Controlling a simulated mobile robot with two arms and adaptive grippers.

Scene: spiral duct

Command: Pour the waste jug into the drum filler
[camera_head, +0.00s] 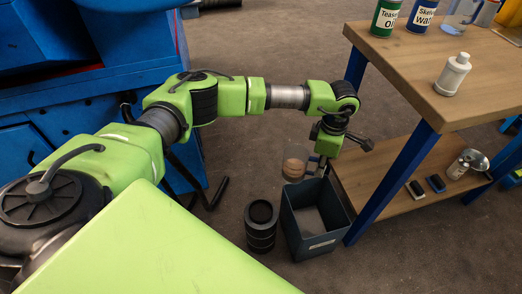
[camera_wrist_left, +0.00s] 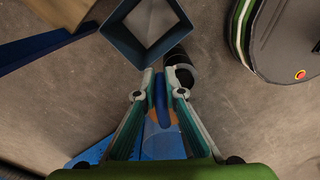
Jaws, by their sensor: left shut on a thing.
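The waste jug (camera_head: 295,163) is clear, with brownish liquid low inside, and looks about upright in the head view. My left gripper (camera_head: 321,168) is at its right side. In the left wrist view my left gripper (camera_wrist_left: 158,82) is shut on the jug's blue handle (camera_wrist_left: 160,102), and the clear body (camera_wrist_left: 163,146) shows between the fingers. The black drum (camera_head: 260,226) stands on the floor, nearer the camera and left of the jug, with a dark round top. It shows partly behind the fingers in the wrist view (camera_wrist_left: 181,68). My right gripper is out of view.
An open grey-blue bin (camera_head: 322,243) stands on the floor right of the drum. A wooden workbench (camera_head: 420,70) with blue legs and a lower shelf (camera_head: 385,200) is on the right, carrying bottles and cans. A blue machine (camera_head: 75,100) stands at the left.

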